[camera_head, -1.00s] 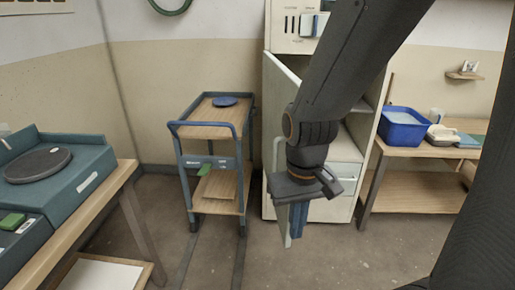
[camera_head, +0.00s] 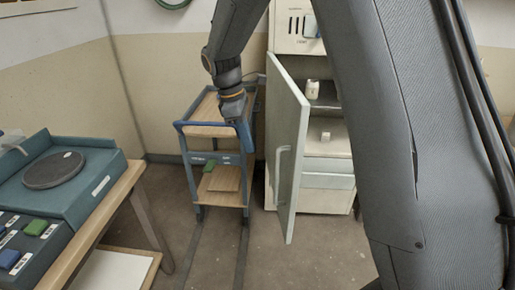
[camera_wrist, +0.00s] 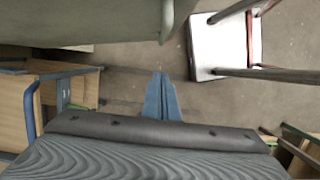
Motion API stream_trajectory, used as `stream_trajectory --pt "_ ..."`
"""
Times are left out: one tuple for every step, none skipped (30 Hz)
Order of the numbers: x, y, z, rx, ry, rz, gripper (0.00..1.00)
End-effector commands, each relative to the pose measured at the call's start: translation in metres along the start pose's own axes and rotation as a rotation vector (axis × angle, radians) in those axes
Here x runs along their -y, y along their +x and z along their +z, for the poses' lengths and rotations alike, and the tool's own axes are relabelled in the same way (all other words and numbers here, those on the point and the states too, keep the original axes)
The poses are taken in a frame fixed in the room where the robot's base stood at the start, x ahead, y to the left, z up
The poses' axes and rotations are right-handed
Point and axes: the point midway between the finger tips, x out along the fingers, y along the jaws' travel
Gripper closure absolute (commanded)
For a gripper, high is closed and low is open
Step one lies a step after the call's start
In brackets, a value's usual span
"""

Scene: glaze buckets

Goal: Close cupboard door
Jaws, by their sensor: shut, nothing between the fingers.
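The pale grey-green cupboard door (camera_head: 291,130) stands wide open, swung out toward me from the cupboard (camera_head: 328,200). Its upright handle (camera_head: 281,172) is on the face toward the left. My gripper (camera_head: 247,143) is left of the door, pointing down, with its blue fingers shut and empty. A gap shows between the fingers and the door in the head view. In the wrist view the fingers (camera_wrist: 161,97) are together in the middle, and the door (camera_wrist: 85,22) fills the upper left, apart from them.
A blue-framed trolley (camera_head: 208,131) with wooden shelves stands left of the cupboard, close by my gripper. A white jar (camera_head: 313,91) and a small white cup (camera_head: 326,136) are inside the cupboard. A workbench (camera_head: 88,218) is at the left. My arm hides the right side.

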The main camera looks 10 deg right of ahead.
Motion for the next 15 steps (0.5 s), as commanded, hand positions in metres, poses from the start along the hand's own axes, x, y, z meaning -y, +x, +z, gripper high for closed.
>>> stream_trajectory --pt "0.001 0.009 0.001 0.002 0.001 -0.004 1.0" --pt "0.002 0.014 0.002 0.002 0.002 -0.005 1.0" --pt "0.001 0.021 0.002 0.001 0.003 -0.005 1.0" --pt "0.001 0.027 0.002 0.002 0.004 -0.006 1.0" --pt "0.001 0.033 0.002 0.001 0.005 -0.005 1.0" --pt "0.002 0.041 0.002 0.001 0.005 -0.006 1.0" --pt "0.002 0.047 0.002 0.001 0.005 -0.006 1.0" --pt "0.002 0.053 0.002 0.002 0.005 -0.006 1.0" --pt "0.002 0.061 0.002 0.001 0.004 -0.005 1.0" --pt "0.002 0.067 0.002 0.001 0.004 -0.006 1.0" --pt "0.002 0.072 0.002 0.001 0.004 -0.005 1.0" --pt "0.002 0.08 0.002 0.001 0.005 -0.005 1.0" --pt "0.002 0.085 0.002 0.0 0.006 -0.005 1.0" --pt "0.002 0.09 0.002 0.0 0.006 -0.005 1.0" --pt "0.001 0.088 0.012 -0.001 0.009 -0.003 1.0"
